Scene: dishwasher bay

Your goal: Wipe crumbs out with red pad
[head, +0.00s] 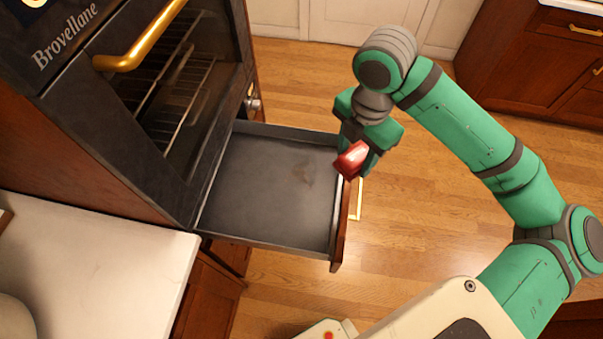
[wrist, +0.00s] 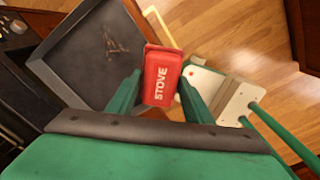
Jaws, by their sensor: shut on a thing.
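My gripper (head: 358,157) is shut on a red pad (head: 351,159) and holds it at the right side of an open drawer (head: 225,239). In the wrist view the red pad (wrist: 162,78) bears the word STOVE and sits between my gripper's two fingers (wrist: 158,95). The drawer is dark, shallow and pulled out below the oven. A faint brownish patch of crumbs (head: 306,174) lies on its floor towards the right. The crumbs also show in the wrist view (wrist: 118,45), to the upper left of the pad. I cannot tell whether the pad touches the drawer.
The black oven (head: 110,110) with a gold handle (head: 140,48) stands above the drawer on the left. A white counter (head: 90,270) is at the lower left. Wooden floor (head: 300,85) lies open beyond the drawer. Dark wood cabinets (head: 510,55) stand at the upper right.

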